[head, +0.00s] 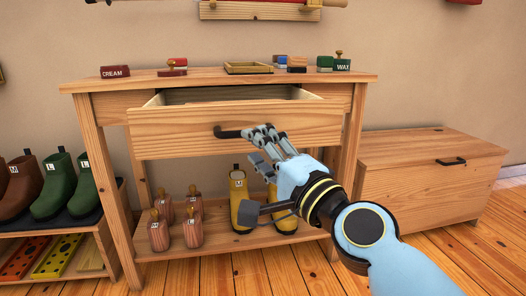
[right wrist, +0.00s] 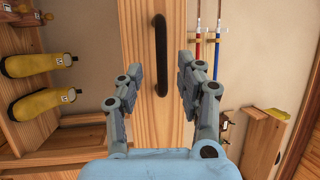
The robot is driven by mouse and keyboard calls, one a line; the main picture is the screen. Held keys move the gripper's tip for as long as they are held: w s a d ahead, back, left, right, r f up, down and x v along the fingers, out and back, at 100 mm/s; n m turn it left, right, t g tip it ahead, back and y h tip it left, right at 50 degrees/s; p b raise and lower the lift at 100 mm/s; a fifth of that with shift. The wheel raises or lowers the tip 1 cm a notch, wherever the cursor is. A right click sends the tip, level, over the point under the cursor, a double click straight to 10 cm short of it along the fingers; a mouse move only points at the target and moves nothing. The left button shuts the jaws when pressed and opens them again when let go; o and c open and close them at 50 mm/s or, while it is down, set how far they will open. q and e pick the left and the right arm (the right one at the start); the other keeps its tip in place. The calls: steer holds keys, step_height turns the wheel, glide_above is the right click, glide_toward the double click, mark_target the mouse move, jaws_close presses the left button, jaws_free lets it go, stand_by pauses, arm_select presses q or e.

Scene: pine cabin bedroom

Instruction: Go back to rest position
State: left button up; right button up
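My right gripper (head: 262,146) is in front of the wooden table's pulled-out drawer (head: 185,136), close to its black handle (head: 230,133). In the right wrist view the fingers (right wrist: 160,76) are spread apart, and the handle (right wrist: 161,50) shows upright between and beyond them. Nothing is gripped. I cannot tell whether a finger touches the handle. The drawer stands partly open, and the part of its inside that shows looks empty. My left gripper is in neither view.
The table top (head: 205,76) bears a cream box (head: 115,71), a shallow wooden tray (head: 249,68), brushes and a wax box (head: 342,64). Yellow boots (head: 240,198) and several wooden shapes stand on the lower shelf. A wooden chest (head: 430,180) is at right, a boot rack (head: 60,250) at left.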

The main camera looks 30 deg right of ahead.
steer(key=shift+s+d+f, duration=0.1)
steer(key=shift+s+f, duration=0.05)
steer(key=shift+s, duration=0.55)
